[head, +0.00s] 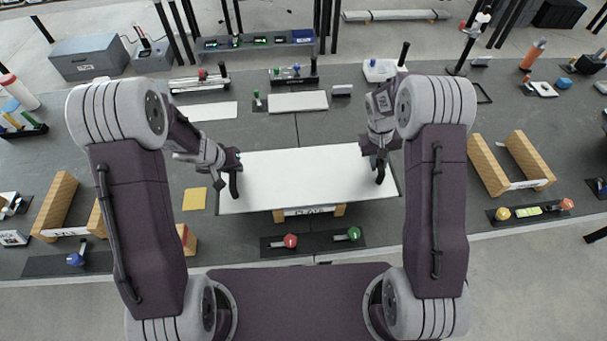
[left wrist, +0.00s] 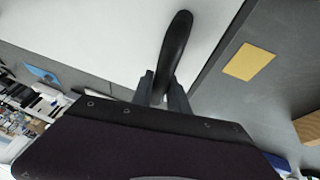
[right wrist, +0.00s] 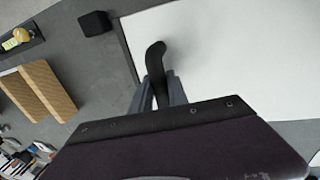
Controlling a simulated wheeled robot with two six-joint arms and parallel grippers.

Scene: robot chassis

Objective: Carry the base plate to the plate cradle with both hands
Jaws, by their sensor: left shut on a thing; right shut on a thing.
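The white base plate (head: 300,178) lies level between my two grippers in the middle of the head view. My left gripper (head: 233,172) is shut on the black handle (left wrist: 175,48) at the plate's left end. My right gripper (head: 378,162) is shut on the black handle (right wrist: 154,62) at its right end. The plate cradle (head: 309,211), wooden with a white label, shows under the plate's front edge; the rest of it is hidden. I cannot tell whether the plate touches the cradle or hangs just above it.
A yellow card (head: 194,199) lies left of the plate. Wooden cradles stand at the left (head: 57,205) and right (head: 520,165). A dark tray (head: 313,244) with red and green knobs lies in front. A white panel (head: 298,101) lies behind.

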